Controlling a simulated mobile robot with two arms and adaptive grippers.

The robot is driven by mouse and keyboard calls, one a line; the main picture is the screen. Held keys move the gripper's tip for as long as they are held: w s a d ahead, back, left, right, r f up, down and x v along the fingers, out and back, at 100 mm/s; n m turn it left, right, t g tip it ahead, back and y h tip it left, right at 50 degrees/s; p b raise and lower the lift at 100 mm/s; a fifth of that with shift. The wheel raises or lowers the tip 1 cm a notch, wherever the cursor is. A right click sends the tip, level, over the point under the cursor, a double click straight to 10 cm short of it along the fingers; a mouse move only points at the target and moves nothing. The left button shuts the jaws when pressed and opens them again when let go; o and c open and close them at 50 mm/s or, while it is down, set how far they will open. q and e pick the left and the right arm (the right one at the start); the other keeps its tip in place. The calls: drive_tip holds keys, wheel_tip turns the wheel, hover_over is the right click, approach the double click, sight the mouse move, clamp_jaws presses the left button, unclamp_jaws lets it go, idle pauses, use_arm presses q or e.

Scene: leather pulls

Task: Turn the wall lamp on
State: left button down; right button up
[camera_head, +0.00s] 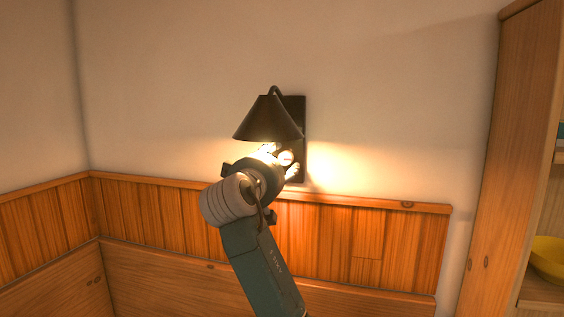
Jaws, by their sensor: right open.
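The wall lamp (268,118) has a dark cone shade on a dark back plate (297,112) fixed to the plaster wall. It is lit, with a warm glow on the wall beside and below the shade. My right gripper (284,160) is open and reaches up under the shade, in front of the lower part of the back plate. Its fingers are bright in the lamp light. The glare and my own wrist hide the lower plate, and I cannot tell whether the fingers touch the lamp. My left gripper is not in view.
Orange wood panelling (400,245) with a ledge runs along the wall below the lamp and round the left corner. A tall wooden shelf unit (497,150) stands at the right, with a yellow bowl (550,258) in it. The wall left of the lamp is bare.

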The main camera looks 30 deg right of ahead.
drive_tip(key=v, duration=0.9)
drive_tip(key=shift+s+a, duration=0.15)
drive_tip(key=shift+a, duration=0.15)
